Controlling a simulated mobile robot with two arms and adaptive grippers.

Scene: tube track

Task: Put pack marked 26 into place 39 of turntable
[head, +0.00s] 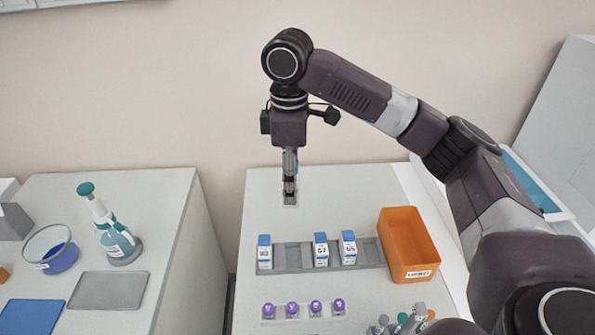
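My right arm comes in from the right, and its gripper (290,190) points straight down over the back of the middle table. It is small and partly hidden, so I cannot tell whether it is open or holds something. Three white packs with blue tops stand in a grey rack: a left pack (264,254), whose number I cannot read surely, a pack that seems marked 57 (321,251), and one that seems marked 65 (348,249). I make out no pack marked 26 and no turntable. My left gripper is not in view.
The grey rack (293,257) has empty slots. An orange bin (408,247) stands to its right. Several purple-capped tubes (292,309) stand in front. A side table at left holds a teal-capped bottle (118,243) and a bowl (52,250). A gap separates the tables.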

